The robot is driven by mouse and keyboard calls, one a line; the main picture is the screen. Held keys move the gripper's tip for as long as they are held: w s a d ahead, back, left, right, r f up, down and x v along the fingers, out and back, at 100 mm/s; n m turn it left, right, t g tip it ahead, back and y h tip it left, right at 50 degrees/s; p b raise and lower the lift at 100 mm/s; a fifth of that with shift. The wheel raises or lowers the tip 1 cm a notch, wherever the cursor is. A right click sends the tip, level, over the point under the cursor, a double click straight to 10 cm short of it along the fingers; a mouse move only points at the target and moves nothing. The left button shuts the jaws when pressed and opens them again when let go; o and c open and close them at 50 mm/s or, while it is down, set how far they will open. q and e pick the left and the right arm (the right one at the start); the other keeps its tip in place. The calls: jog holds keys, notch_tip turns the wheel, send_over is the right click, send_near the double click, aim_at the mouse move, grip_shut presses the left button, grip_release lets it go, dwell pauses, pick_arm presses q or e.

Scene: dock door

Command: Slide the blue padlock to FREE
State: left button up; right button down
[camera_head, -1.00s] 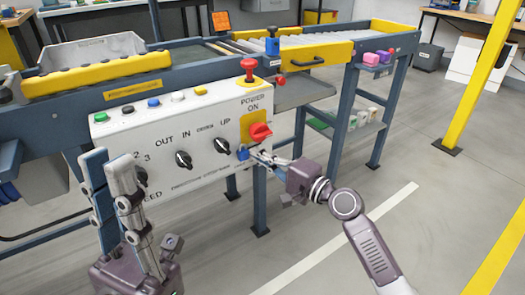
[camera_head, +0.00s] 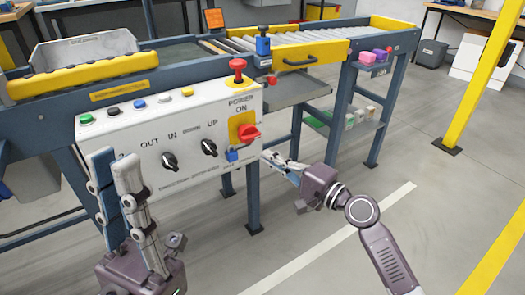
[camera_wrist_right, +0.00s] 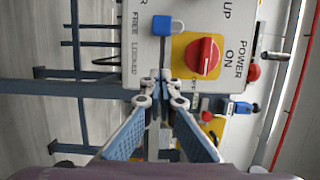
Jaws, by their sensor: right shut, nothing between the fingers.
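The blue padlock (camera_head: 233,155) hangs on the front of the white control panel, below the red rotary switch (camera_head: 248,133). In the right wrist view the padlock (camera_wrist_right: 162,26) is level with the word FREE (camera_wrist_right: 136,23); the word LOCKED (camera_wrist_right: 135,57) lies nearer my fingers. My right gripper (camera_head: 266,157) is shut and empty, its tips just right of the panel's lower right corner and apart from the padlock. Its closed tips also show in the right wrist view (camera_wrist_right: 159,76). My left gripper (camera_head: 115,156) is open and empty in front of the panel's left part.
The panel also bears black knobs (camera_head: 209,148), coloured buttons and a red mushroom button (camera_head: 237,66). A conveyor (camera_head: 300,42) with a yellow gate runs behind it. A blue table leg (camera_head: 254,195) stands below.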

jog(key=shift+p+v, duration=0.35)
jog(key=shift+v, duration=2.6)
jog(key=shift+w+d, duration=0.1)
jog(key=shift+w, duration=0.05)
